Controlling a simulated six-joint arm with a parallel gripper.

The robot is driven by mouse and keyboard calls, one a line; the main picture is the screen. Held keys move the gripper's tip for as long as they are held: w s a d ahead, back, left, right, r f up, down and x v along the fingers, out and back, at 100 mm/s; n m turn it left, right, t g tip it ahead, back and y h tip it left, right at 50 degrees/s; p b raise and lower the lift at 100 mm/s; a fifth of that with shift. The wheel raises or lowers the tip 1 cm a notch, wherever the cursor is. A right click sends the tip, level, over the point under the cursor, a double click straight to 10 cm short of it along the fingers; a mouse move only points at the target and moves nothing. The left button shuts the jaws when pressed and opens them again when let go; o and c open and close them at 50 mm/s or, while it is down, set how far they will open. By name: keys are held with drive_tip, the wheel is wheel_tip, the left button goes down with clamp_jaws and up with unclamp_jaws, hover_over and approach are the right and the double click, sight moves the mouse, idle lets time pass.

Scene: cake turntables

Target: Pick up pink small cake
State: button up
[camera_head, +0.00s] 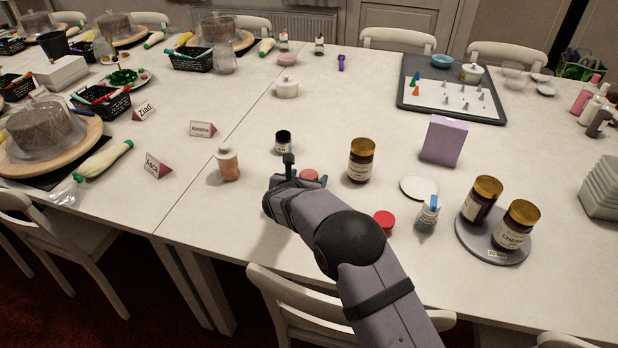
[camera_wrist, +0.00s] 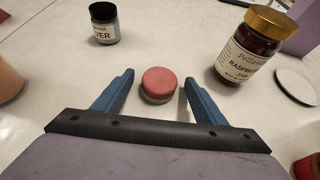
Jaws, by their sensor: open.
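The pink small cake (camera_wrist: 158,82) is a short round piece with a pink top and a paler side. It sits on the table between and slightly beyond the fingertips of my gripper (camera_wrist: 158,90) in the wrist view. The two blue fingers are apart, with a gap on each side of the cake. In the head view the cake (camera_head: 309,175) shows its pink top just beyond my gripper (camera_head: 298,180), which partly hides it.
A raspberry jam jar (camera_wrist: 245,52) stands close on the right, and a small silver-labelled jar (camera_wrist: 104,24) stands beyond to the left. An orange-white bottle (camera_head: 228,164) is left of my gripper. A red-lidded container (camera_head: 384,221) and white disc (camera_head: 419,187) lie to the right.

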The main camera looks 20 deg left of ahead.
drive_tip(key=c, duration=1.1)
wheel_tip(320, 180, up, 10)
drive_tip(key=shift+r+p, duration=0.1)
drive_tip(key=shift+p, duration=0.3)
